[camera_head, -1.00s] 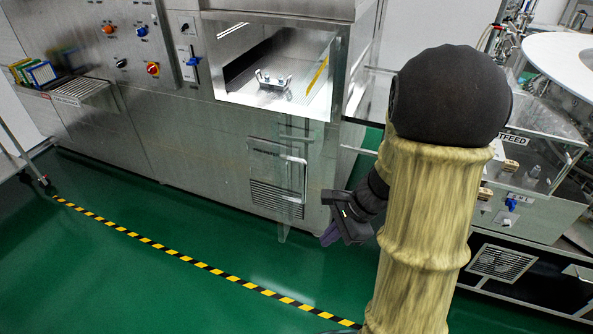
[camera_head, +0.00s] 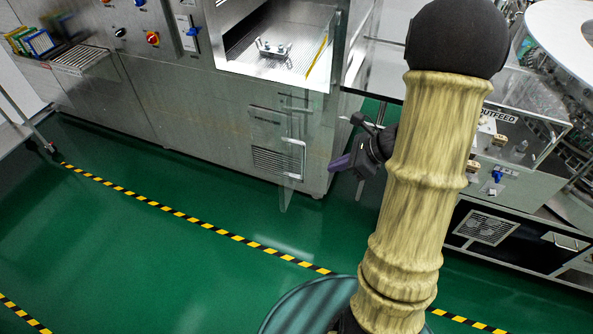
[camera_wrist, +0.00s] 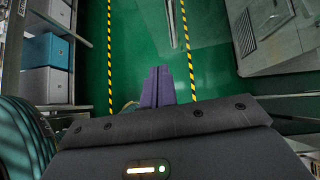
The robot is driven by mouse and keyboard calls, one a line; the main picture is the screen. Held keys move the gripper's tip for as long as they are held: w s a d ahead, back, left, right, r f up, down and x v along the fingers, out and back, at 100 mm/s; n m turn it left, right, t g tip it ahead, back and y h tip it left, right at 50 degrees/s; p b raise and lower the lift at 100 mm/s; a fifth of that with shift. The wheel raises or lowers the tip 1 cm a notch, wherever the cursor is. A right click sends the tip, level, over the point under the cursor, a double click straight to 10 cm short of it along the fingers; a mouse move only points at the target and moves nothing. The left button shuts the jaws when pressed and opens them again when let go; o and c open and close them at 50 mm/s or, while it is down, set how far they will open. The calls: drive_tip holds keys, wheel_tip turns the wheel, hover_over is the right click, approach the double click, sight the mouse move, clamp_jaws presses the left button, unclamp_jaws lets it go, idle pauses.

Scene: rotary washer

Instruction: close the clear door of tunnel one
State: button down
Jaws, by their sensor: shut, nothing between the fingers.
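The clear door (camera_head: 289,180) stands open below and in front of the lit tunnel opening (camera_head: 280,45), showing as a narrow see-through panel with a pale handle (camera_head: 300,158). Inside the tunnel is a small metal fixture (camera_head: 273,48). My gripper (camera_head: 340,163) is to the right of the door in the head view, with a visible gap between them. Its purple fingers are shut and empty; they also show in the wrist view (camera_wrist: 157,88), pointing over the green floor.
The outfeed machine (camera_head: 530,150) stands to the right of my arm. A yellow-black floor stripe (camera_head: 190,218) crosses the green floor in front of the washer. Grey and blue boxes (camera_wrist: 47,50) are at the left of the wrist view. The floor left of the door is clear.

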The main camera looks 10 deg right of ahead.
sight(286, 176)
drive_tip(key=p+x, duration=0.1)
drive_tip(key=x, duration=0.3)
drive_tip(key=a+r+p+x, duration=0.1)
drive_tip(key=x, duration=0.2)
drive_tip(key=w+p+x, duration=0.1)
drive_tip(key=p+x, duration=0.1)
drive_tip(key=x, duration=0.2)
drive_tip(key=shift+w+a+r, duration=0.1)
drive_tip(key=shift+a, duration=0.35)
drive_tip(key=shift+w+a, duration=0.2)
drive_tip(key=shift+a, duration=0.1)
drive_tip(key=shift+a, duration=0.1)
